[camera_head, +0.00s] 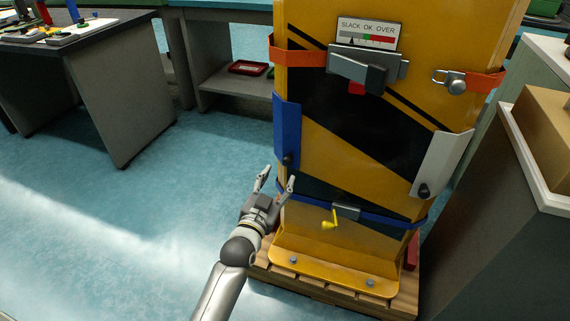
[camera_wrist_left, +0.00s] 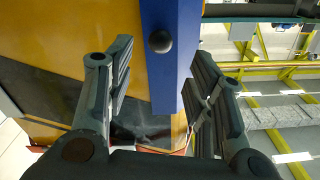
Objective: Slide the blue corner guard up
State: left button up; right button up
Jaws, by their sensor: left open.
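The blue corner guard (camera_head: 286,130) sits upright on the left edge of the yellow and black gate block (camera_head: 340,160), with a dark knob near its lower end. In the left wrist view the guard (camera_wrist_left: 168,85) hangs down between my two fingers, with its round black knob (camera_wrist_left: 160,42) facing the camera. My left gripper (camera_head: 278,176) is open just below the guard's lower end in the head view. In the left wrist view the fingers (camera_wrist_left: 160,95) stand apart on either side of the guard, with visible gaps. My right gripper is not in view.
A blue strap with a yellow crank (camera_head: 329,222) runs across the block below the guard. A white corner guard (camera_head: 440,163) is on the right edge. Orange straps (camera_head: 300,52) and a buckle (camera_head: 365,68) are above. A wooden pallet (camera_head: 330,298) lies underneath. Floor is clear at left.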

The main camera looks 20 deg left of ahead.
aim_at(286, 164)
pick_arm(q)
jog(key=w+b, duration=0.1)
jog(key=w, duration=0.5)
jog(key=shift+w+d+f, duration=0.1)
jog(key=shift+w+b, duration=0.45)
jog(key=shift+w, duration=1)
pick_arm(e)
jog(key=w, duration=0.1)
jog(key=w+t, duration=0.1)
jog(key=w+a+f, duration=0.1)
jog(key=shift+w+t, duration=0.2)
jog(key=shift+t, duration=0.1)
pick_arm(q)
grip_shut()
